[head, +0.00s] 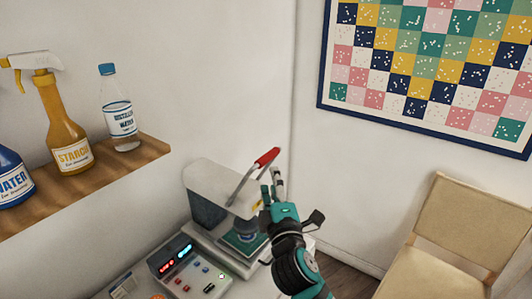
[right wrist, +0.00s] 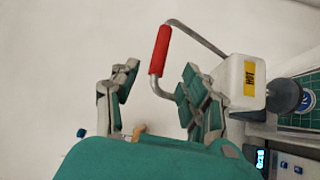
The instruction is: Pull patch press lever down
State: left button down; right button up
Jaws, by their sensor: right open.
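The patch press (head: 219,180) is a pale machine standing in the corner, with a bent metal lever (head: 241,186) that ends in a red grip (head: 267,157). The lever is raised, with its grip above the press body. My right gripper (head: 272,178) is just below and beside the red grip. In the right wrist view, the red grip (right wrist: 160,50) shows between and ahead of the open fingers of my right gripper (right wrist: 158,88); contact cannot be told. The press head with a yellow HOT label (right wrist: 251,78) is to the right there. My left gripper is not in view.
A control box (head: 190,270) with lit displays stands in front of the press. A wooden shelf (head: 100,172) at left holds a starch bottle (head: 66,130), a distilled water bottle (head: 118,115) and a blue bottle (head: 10,178). A chair (head: 465,225) stands at right under a quilt (head: 430,60).

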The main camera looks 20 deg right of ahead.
aim_at(266, 156)
jog(key=w, duration=0.3)
jog(key=w+d+r+p, duration=0.1)
jog(key=w, duration=0.2)
jog(key=w+p, duration=0.1)
jog(key=w, duration=0.2)
jog(key=shift+w+d+r, duration=0.15)
jog(key=shift+w+r, duration=0.05)
jog(key=shift+w, duration=0.15)
jog(key=shift+c, duration=0.2)
grip_shut()
